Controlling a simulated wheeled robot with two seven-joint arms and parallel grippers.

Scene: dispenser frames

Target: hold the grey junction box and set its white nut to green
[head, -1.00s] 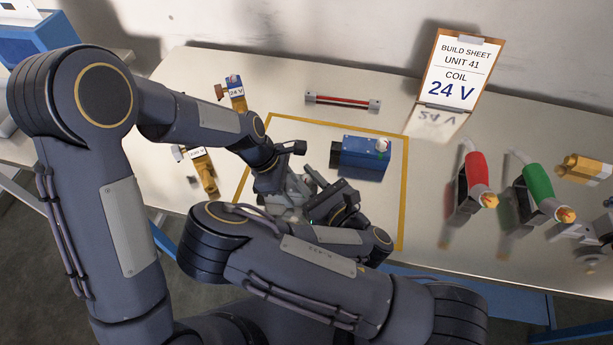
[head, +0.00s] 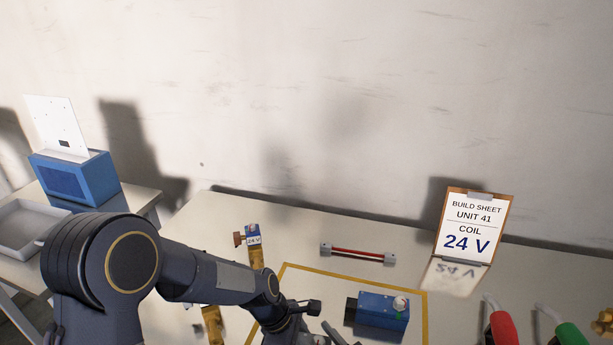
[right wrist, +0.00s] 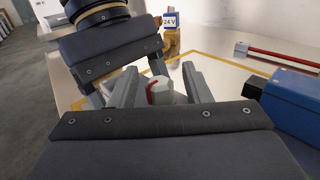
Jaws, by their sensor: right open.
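The white nut (right wrist: 160,91) shows in the middle of the right wrist view, with a curved red mark on its left side. My right gripper (right wrist: 161,86) is open, one grey finger on each side of the nut with gaps between. The grey junction box is mostly hidden behind the nut and fingers. My left gripper (right wrist: 112,72) comes in from the upper left and is shut on the box; the contact itself is hidden. In the head view, my left gripper (head: 300,325) is at the bottom edge, and the box cannot be made out.
A blue unit with a white knob (head: 383,310) stands inside the yellow outline, right of the grippers. Behind lie a red bar (head: 358,254) and a 24 V part (head: 254,245). The build sheet (head: 468,230) reads coil 24 V. Red (head: 503,328) and green (head: 571,335) handles stand at right.

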